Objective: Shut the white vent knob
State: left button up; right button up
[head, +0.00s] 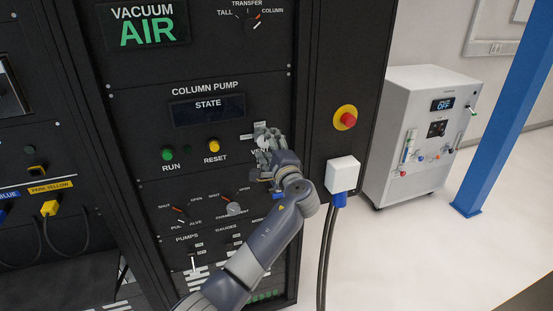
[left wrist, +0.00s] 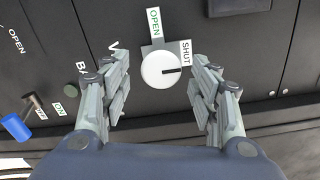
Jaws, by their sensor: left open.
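The white vent knob (left wrist: 158,70) is round and set on the black panel. Its dark pointer line points right in the left wrist view, just beside the SHUT label (left wrist: 186,52). The green OPEN label (left wrist: 153,24) is above it. My left gripper (left wrist: 160,82) is open, with one finger on each side of the knob in that view and gaps between; I cannot tell how far its tips are from the panel. In the head view my left gripper (head: 266,143) covers most of the knob and part of the VENT lettering. My right gripper is not in view.
A red stop button on a yellow base (head: 346,118) and a white plug box (head: 342,174) with a hanging cable are to the right. The yellow RESET button (head: 213,145) and green RUN button (head: 167,154) are left. A grey knob (head: 234,209) is below.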

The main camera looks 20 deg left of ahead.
pick_arm(q)
jog(key=v, duration=0.9)
jog(key=shift+s+d, duration=0.1)
